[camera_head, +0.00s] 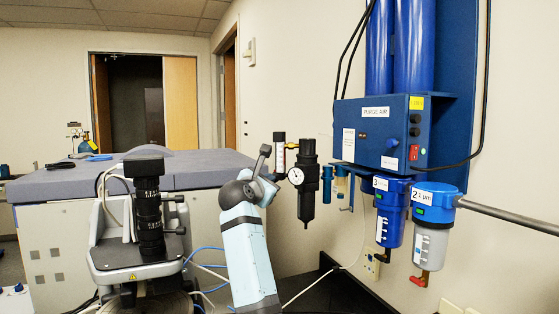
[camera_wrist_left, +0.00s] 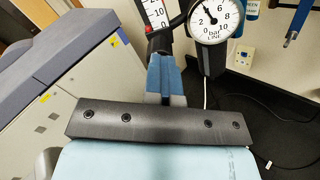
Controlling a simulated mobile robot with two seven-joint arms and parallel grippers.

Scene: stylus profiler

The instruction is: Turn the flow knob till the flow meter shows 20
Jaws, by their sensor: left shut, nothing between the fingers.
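The flow meter (camera_head: 279,150) is a dark upright column beside the black regulator. Its white scale (camera_wrist_left: 157,14) shows in the left wrist view, cut off at the top, with a red mark low by the 0; I cannot read it exactly. My left gripper (camera_head: 264,153) is just left of the flow meter. In the left wrist view its blue-grey fingers (camera_wrist_left: 164,76) are shut and empty, pointing at the dark lower part of the meter. I cannot make out the flow knob; the fingers may hide it. I cannot tell whether they touch anything. My right gripper is not in view.
A round bar gauge (camera_head: 296,176), also in the left wrist view (camera_wrist_left: 214,20), sits right of the flow meter on the black regulator (camera_head: 308,165). The blue purge air unit (camera_head: 380,130) is further right. A black microscope-like instrument (camera_head: 148,210) stands left of my arm.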

